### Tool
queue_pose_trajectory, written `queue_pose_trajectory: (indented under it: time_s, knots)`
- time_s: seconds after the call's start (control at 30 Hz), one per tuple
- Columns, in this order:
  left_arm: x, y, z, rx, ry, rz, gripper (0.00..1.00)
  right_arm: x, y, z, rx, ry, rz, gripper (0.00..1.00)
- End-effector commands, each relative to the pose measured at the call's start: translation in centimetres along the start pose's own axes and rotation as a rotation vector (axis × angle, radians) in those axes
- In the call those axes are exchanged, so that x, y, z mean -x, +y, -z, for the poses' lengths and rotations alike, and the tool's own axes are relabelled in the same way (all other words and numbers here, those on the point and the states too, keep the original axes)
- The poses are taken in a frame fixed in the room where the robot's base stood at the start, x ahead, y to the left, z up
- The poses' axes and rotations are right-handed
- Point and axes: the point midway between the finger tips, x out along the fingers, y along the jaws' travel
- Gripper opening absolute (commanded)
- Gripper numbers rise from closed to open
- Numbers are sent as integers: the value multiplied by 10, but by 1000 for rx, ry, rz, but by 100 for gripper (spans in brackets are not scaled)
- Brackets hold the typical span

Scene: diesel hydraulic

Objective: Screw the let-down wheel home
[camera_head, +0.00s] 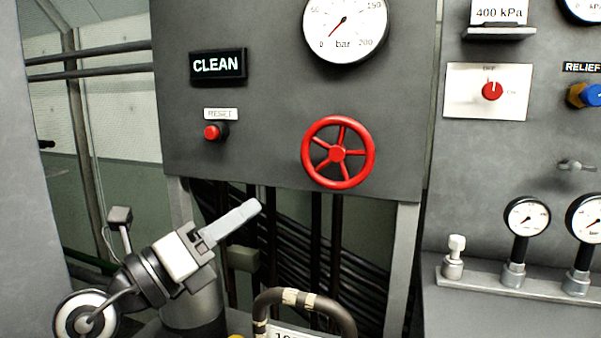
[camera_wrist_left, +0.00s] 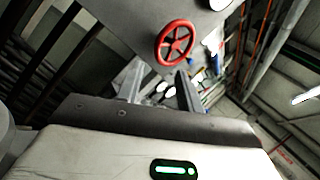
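The red five-spoked let-down wheel (camera_head: 338,153) is mounted on the lower part of the grey panel, below the bar gauge. It also shows in the left wrist view (camera_wrist_left: 175,42), beyond my fingers. My left gripper (camera_head: 250,209) is below and left of the wheel in the head view, tilted up to the right and apart from it. In the left wrist view its two fingers (camera_wrist_left: 160,84) stand apart, with no object held between them. My right gripper is in neither view.
A curved handle (camera_head: 305,296) rises at the bottom. Gauges (camera_head: 527,216) and a white-capped fitting (camera_head: 454,255) stand right. Dark pipes run below the panel.

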Motion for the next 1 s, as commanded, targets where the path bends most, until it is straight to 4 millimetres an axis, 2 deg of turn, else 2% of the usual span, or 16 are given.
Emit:
queue_pose_trajectory:
  time_s: [0.03,0.3,0.5,0.7,1.0]
  knots:
    - [-14,-2,-2,3,-2,4,37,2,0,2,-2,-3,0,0]
    - [-72,-2,-1,4,-1,4,37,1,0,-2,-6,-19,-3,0]
    - [-104,-1,-1,3,-1,2,37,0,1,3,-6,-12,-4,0]
    - [-119,-1,0,2,0,1,37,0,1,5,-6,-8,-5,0]
    - [-120,0,0,2,0,1,37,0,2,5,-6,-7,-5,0]
